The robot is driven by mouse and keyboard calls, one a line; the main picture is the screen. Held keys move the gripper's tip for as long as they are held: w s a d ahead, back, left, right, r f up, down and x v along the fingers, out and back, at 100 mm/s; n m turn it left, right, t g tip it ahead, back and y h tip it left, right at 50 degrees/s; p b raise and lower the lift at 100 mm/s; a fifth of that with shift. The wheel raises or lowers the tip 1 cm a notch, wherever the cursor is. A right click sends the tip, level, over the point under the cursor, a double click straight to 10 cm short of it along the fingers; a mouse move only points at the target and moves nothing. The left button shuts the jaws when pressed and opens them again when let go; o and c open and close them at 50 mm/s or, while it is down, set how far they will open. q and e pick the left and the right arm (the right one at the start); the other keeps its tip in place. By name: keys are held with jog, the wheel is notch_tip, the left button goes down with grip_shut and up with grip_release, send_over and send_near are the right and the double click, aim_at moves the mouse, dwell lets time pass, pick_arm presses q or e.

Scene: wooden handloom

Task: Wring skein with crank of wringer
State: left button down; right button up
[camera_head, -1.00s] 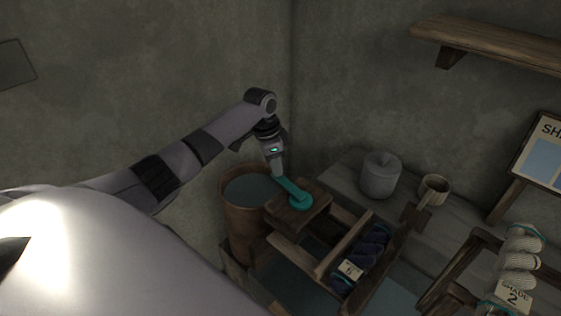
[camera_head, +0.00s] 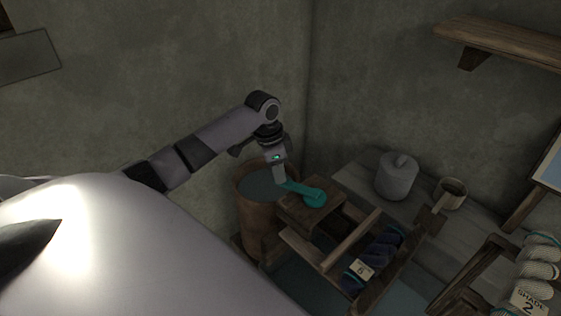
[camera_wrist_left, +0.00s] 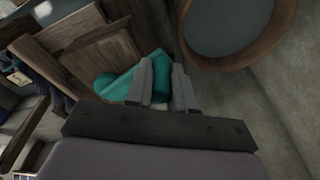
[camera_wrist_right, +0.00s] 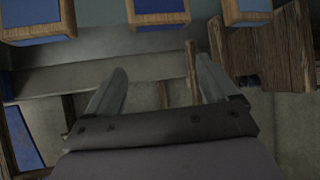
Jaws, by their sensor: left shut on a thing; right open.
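The teal crank (camera_head: 314,197) is on top of the wooden wringer block (camera_head: 325,213), beside the tub. My left gripper (camera_head: 281,182) is shut on the outer end of the crank. In the left wrist view the fingers (camera_wrist_left: 162,85) close on the teal crank (camera_wrist_left: 115,85), and its grip is mostly hidden between them. A dark blue skein (camera_head: 384,249) with a label lies in the wooden frame right of the wringer. My right gripper (camera_wrist_right: 158,85) is open and empty in the right wrist view, and the head view does not show it.
A wooden tub (camera_head: 257,215) of liquid stands left of the wringer. A grey lidded jar (camera_head: 396,177) and a wooden cup (camera_head: 451,193) stand on the bench behind. Pale skeins (camera_head: 540,265) labelled shade 2 sit at right. Blue-filled wooden trays (camera_wrist_right: 158,10) lie beyond my right gripper.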

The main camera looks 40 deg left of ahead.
pick_arm(q)
jog(key=s+d, duration=0.7)
jog(key=d, duration=0.1)
jog(key=shift+s+f, duration=0.3)
jog(key=shift+f, duration=0.1)
jog(key=shift+c, duration=0.5)
grip_release()
jog(key=shift+s+d+r, duration=0.15)
jog(key=shift+r, duration=0.1)
jog(key=shift+o, duration=0.5)
jog(key=shift+w+a+f, duration=0.15)
jog(key=shift+w+a, duration=0.05)
jog(key=shift+w, duration=0.1)
notch_tip(320, 180, up, 8)
jog(key=shift+r, duration=0.2)
jog(key=shift+a, duration=0.1)
dwell(0.3)
